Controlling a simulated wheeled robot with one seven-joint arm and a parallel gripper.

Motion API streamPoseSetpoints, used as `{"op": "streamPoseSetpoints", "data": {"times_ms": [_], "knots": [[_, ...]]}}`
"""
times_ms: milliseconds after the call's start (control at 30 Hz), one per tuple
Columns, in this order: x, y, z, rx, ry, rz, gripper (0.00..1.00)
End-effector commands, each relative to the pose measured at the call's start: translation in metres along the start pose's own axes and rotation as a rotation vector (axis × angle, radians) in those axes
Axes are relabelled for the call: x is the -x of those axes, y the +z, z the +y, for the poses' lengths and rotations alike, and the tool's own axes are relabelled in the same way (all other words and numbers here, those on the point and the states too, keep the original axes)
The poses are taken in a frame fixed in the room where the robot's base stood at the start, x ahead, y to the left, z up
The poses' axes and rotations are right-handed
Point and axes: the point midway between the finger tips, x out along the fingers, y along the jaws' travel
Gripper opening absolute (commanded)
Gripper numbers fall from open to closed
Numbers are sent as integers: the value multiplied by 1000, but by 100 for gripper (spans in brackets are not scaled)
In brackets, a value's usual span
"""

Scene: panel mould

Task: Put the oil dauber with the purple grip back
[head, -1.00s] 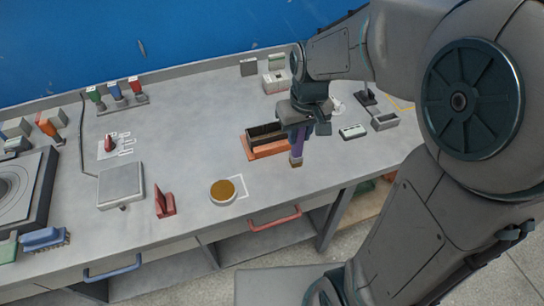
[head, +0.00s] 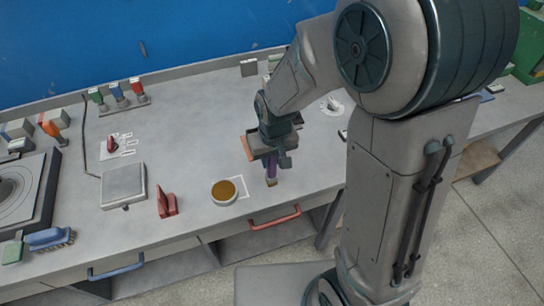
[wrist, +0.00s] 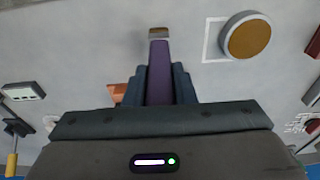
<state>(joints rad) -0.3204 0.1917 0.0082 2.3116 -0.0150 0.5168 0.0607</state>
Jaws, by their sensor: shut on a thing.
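The oil dauber with the purple grip (wrist: 159,75) is held between the fingers of my gripper (wrist: 159,85), its pale-banded brown tip pointing away from the palm in the wrist view. In the head view my gripper (head: 271,160) is over the bench near its front, with the dauber (head: 271,178) hanging down below it. Whether the tip touches the bench is unclear. An orange-brown tray (head: 247,148) lies just behind my gripper and is mostly hidden by it.
A red bracket (head: 166,203) and a grey square plate (head: 123,184) stand left of the dish. A rack of coloured handles (head: 118,100) is at the back left. A red drawer handle (head: 274,218) juts from the front.

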Motion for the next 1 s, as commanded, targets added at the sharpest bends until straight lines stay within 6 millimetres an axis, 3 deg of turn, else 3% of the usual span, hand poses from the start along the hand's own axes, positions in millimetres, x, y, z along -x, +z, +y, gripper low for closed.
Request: {"op": "streamPoseSetpoints", "data": {"times_ms": [133,167,233,667,1000], "knots": [[-4,0,0,0,0,1,1],[-4,0,0,0,0,0,26],[-3,0,0,0,0,0,45],[5,-1,0,0,0,4,45],[66,-1,0,0,0,8,45]]}}
